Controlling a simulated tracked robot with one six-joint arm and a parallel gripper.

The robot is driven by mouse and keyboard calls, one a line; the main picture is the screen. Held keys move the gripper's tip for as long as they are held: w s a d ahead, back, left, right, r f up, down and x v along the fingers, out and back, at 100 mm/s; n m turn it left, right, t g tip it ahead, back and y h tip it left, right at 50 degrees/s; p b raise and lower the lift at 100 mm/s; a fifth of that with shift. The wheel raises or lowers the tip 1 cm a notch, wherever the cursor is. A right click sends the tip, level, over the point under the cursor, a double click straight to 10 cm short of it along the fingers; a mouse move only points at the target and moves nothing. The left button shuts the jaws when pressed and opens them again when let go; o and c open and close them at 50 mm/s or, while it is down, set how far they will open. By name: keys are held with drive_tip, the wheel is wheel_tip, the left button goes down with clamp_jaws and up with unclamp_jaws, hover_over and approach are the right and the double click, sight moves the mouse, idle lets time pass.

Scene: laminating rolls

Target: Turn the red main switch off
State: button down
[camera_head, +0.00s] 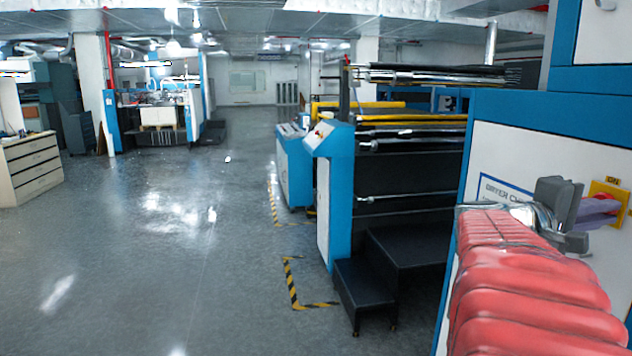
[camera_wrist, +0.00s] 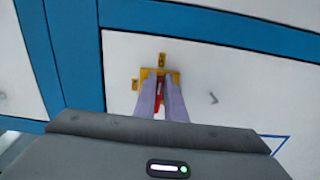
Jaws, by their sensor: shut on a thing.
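The red main switch (camera_wrist: 159,88) sits on a yellow plate (camera_wrist: 174,75) on the white panel of a blue-framed cabinet. It also shows at the right edge of the camera_head view as a red handle (camera_head: 602,197) on the yellow plate (camera_head: 606,188). My gripper (camera_wrist: 160,94) has its two pale purple fingers on either side of the red handle, shut on it. In the camera_head view my gripper (camera_head: 598,208) reaches the plate from the left. The fingers hide part of the handle, so its exact angle is hard to tell.
Small yellow labels stand above (camera_wrist: 162,60) and left (camera_wrist: 135,85) of the plate in the wrist view. A blue-bordered sign (camera_head: 500,190) is left of the switch. A roll machine (camera_head: 410,160) with black steps (camera_head: 364,290) stands beyond; the floor at left is open.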

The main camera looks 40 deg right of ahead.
drive_tip(key=shift+f, duration=0.25)
drive_tip(key=c, duration=2)
unclamp_jaws()
drive_tip(key=shift+o, duration=0.9)
drive_tip(key=shift+r, duration=0.1)
drive_tip(key=v, duration=0.7)
drive_tip(key=shift+a, duration=0.2)
drive_tip(key=shift+w, duration=0.2)
